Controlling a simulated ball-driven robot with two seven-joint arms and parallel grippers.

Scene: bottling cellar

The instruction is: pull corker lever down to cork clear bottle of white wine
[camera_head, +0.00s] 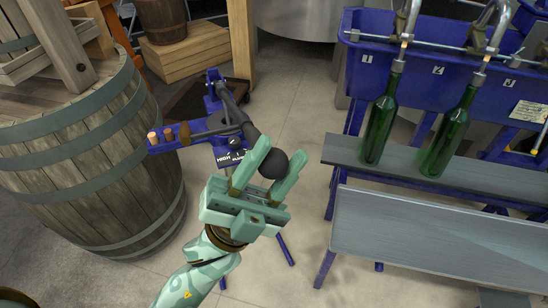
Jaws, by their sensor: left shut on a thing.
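The blue corker (215,80) stands on the floor in the middle, with a dark lever (235,108) that slopes down toward me and ends in a black ball knob (274,164). My left gripper (270,165) has its two green fingers on either side of the knob and is shut on it. The clear bottle of white wine does not show; my gripper and arm cover the lower part of the corker. My right gripper is not in view.
A large wooden barrel (90,150) stands close on the left. Several corks (168,136) sit on the corker's blue side arm. On the right, a blue filler (430,70) has two green bottles (379,125) under its spouts, above a grey bench (430,235).

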